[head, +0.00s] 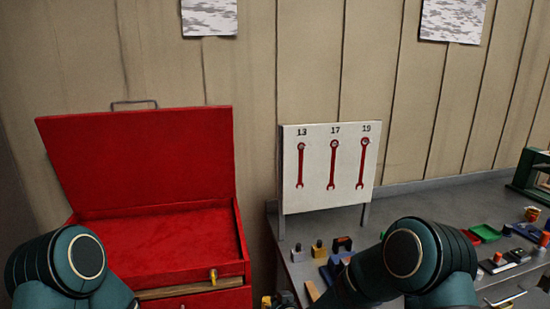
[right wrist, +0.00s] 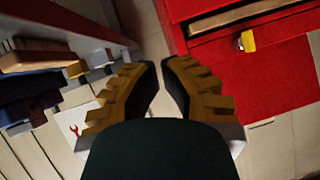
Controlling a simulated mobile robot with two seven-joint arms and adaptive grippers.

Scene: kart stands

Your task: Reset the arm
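My right gripper (right wrist: 162,68) shows in the right wrist view with two ridged, yellow-brown fingers and dark inner pads. A narrow gap shows between the fingertips, with nothing held in it. In the head view, a small part of the right gripper (head: 278,300) shows at the bottom edge, between the red toolbox and the grey bench. My right arm (head: 425,258) is bent over the bench's front. My left arm (head: 72,262) is bent in front of the toolbox's left side, and its gripper is out of the picture.
A red toolbox (head: 135,160) stands with its lid up. A white wrench board (head: 315,195), marked 13, 17 and 19, stands on the grey bench (head: 405,205). Padlocks (head: 318,249) and several small parts lie there. The toolbox front (right wrist: 270,75) is beyond the right gripper's fingers.

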